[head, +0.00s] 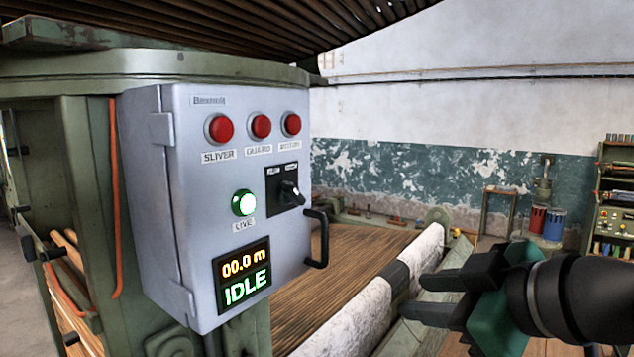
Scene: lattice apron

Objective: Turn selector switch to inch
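The selector switch (289,192) is a black rotary knob on a square black plate, on the front of a grey control box (190,230). Its handle slants from upper left to lower right. Two small labels at the top of the plate are too small to read surely. My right gripper (416,298) is at the lower right, well apart from the switch and to its right. Its two dark fingers are apart, with nothing between them. My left gripper is not in view.
The box carries three red lamps (261,127), a lit green lamp (244,203) marked LIVE, and a display (243,277) reading 00.0 m IDLE. A black handle (318,240) juts from its right edge. A pale roller (375,300) runs between box and gripper.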

